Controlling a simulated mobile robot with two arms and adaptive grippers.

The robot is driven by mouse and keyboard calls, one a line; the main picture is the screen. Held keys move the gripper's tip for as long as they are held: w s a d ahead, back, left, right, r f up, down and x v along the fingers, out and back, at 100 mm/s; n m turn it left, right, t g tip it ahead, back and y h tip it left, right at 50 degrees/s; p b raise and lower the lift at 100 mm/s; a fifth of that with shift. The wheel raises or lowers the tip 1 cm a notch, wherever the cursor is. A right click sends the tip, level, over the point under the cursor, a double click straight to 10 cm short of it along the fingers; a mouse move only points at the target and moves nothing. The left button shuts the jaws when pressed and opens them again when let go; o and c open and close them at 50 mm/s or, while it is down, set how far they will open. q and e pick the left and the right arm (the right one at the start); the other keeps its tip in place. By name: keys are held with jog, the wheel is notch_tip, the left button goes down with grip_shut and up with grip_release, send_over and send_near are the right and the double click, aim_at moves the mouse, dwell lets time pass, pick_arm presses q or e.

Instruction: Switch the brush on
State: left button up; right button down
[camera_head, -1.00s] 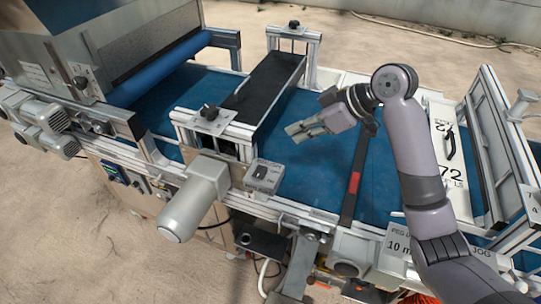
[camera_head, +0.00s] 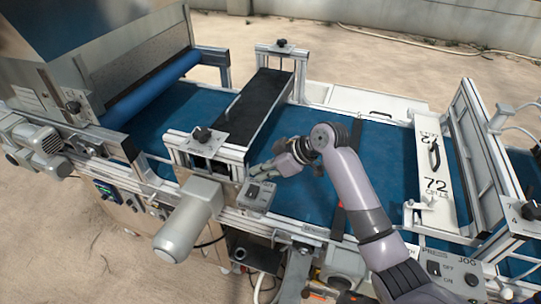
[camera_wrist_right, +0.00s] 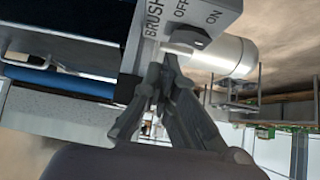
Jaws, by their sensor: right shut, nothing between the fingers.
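The brush switch box (camera_head: 257,196) is a small grey box on the near rail of the machine, beside the grey motor. In the right wrist view the switch box (camera_wrist_right: 190,20) shows the words BRUSH, OFF and ON, with a small dark switch knob (camera_wrist_right: 188,37) on its face. My right gripper (camera_head: 256,172) is shut and empty, just above and behind the box in the head view. In the right wrist view its fingertips (camera_wrist_right: 166,62) are close below the knob; I cannot tell whether they touch it. My left gripper is not in view.
A grey cylindrical motor (camera_head: 188,220) juts out left of the box. The black brush cover (camera_head: 254,100) spans the blue belt (camera_head: 310,190) between posts. A white 72-cell plate (camera_head: 434,170) lies to the right. A press/jog switch panel (camera_head: 452,275) is at the near right.

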aim_at(263, 187)
jog(key=shift+d+f, duration=0.1)
jog(key=shift+f, duration=1)
jog(key=shift+w+d+f+m+g, duration=0.1)
jog(key=shift+w+f+m+g, duration=0.15)
jog(key=shift+f+g, duration=0.4)
jog(key=shift+r, duration=0.1)
jog(key=shift+s+a+r+p, duration=0.2)
jog(key=shift+s+r+p, duration=0.2)
jog(key=shift+p, duration=0.15)
jog(key=shift+s+a+p, duration=0.1)
jog(key=shift+s+p, duration=0.2)
jog(key=shift+p, duration=0.05)
